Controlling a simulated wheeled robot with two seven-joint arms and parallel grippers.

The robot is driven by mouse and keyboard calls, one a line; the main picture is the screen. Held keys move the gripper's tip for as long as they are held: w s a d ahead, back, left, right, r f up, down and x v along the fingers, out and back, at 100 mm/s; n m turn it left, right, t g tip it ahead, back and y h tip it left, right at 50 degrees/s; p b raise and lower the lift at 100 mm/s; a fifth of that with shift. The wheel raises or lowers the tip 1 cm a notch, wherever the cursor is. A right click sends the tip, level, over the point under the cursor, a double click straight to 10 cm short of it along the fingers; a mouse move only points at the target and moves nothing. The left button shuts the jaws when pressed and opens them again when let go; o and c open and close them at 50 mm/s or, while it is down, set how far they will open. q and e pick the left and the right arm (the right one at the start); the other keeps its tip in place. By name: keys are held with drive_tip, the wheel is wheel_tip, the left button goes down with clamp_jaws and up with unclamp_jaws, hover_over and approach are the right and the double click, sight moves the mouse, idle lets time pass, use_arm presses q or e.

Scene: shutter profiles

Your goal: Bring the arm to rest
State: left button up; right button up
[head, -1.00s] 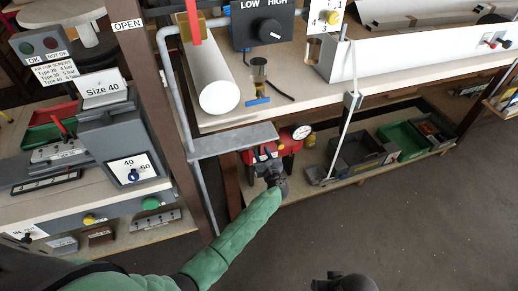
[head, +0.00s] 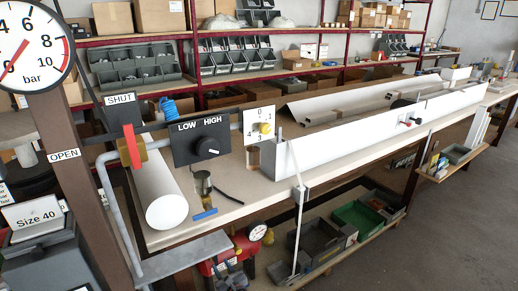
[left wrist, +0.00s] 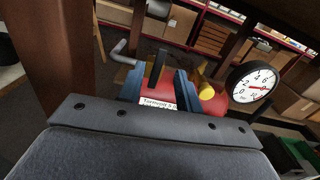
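My left gripper (head: 230,279) shows only in part at the bottom edge of the head view, in front of the red unit (head: 207,268) under the bench. The left wrist view shows its two fingers (left wrist: 159,90) apart, facing the red unit (left wrist: 192,92). A dark upright piece (left wrist: 157,66) and a white label (left wrist: 158,103) show between the fingers. I cannot tell whether the fingers touch anything. A round gauge (head: 257,232) sits beside the unit; it is large in the left wrist view (left wrist: 252,82). My right gripper is not in view.
A brown post (head: 80,185) and grey pipe (head: 117,222) stand left. Bins (head: 352,218) fill the lower shelf. The floor at right is clear.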

use_arm(q)
drive_tip(key=shift+s+a+n, duration=0.1)
drive_tip(key=shift+a+n, duration=0.05)
drive_tip(key=shift+n, duration=0.55)
drive_tip(key=s+d+r+n+g+h, duration=0.2)
drive_tip(key=s+r+n+g+h, duration=0.3)
drive_tip(key=s+n, duration=0.55)
drive_tip(key=s+d+r+n+g+h, duration=0.2)
drive_tip(key=s+r+n+g+h, duration=0.35)
drive_tip(key=n, duration=0.85)
drive_tip(key=s+r+h+p, duration=0.1)
drive_tip(key=s+r, duration=0.1)
drive_tip(key=s, duration=0.7)
drive_tip(key=s+r+h+p, duration=0.1)
drive_tip(key=s+r, duration=0.1)
drive_tip(key=s, duration=0.7)
drive_tip(key=s+f+g, duration=0.2)
drive_tip(key=s+f, duration=0.3)
drive_tip(key=s, duration=0.7)
drive_tip(key=shift+a+f+y, duration=0.25)
drive_tip(key=shift+f+y, duration=0.1)
drive_tip(key=shift+f, duration=0.05)
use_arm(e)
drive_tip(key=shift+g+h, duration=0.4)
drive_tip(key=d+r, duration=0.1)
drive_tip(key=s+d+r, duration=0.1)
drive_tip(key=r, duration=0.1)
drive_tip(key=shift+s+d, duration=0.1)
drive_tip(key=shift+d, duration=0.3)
